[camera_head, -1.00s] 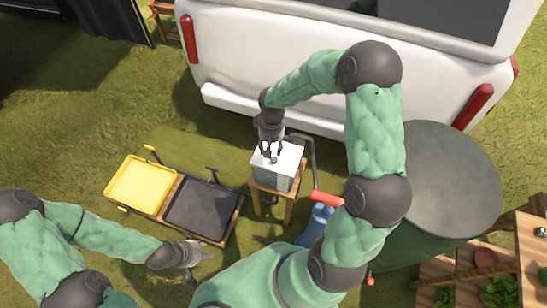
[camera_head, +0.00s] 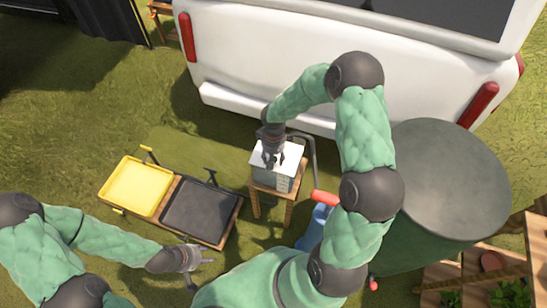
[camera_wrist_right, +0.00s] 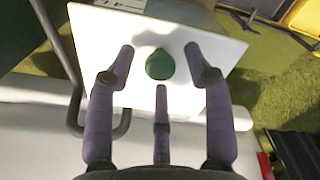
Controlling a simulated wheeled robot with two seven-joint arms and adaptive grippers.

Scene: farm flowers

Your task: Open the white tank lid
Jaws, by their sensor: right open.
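The white square lid (camera_head: 291,152) lies flat on top of a grey tank (camera_head: 283,183), which stands on a small wooden stool (camera_head: 257,205). In the right wrist view the lid (camera_wrist_right: 222,55) has a round green knob (camera_wrist_right: 160,64) near its middle. My right gripper (camera_head: 272,164) is over the lid. It is open, with its three fingers (camera_wrist_right: 160,60) spread around the knob and visible gaps between them and it. In the head view the gripper hides the knob. My left gripper (camera_head: 206,268) is open and empty, low at the left, well away from the tank.
A yellow tray (camera_head: 138,187) and a black tray (camera_head: 201,211) stand left of the stool. A white vehicle (camera_head: 240,65) is close behind. A bent grey pipe (camera_head: 313,160), a blue container (camera_head: 312,228) and a large dark-topped drum (camera_head: 450,180) are at the right.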

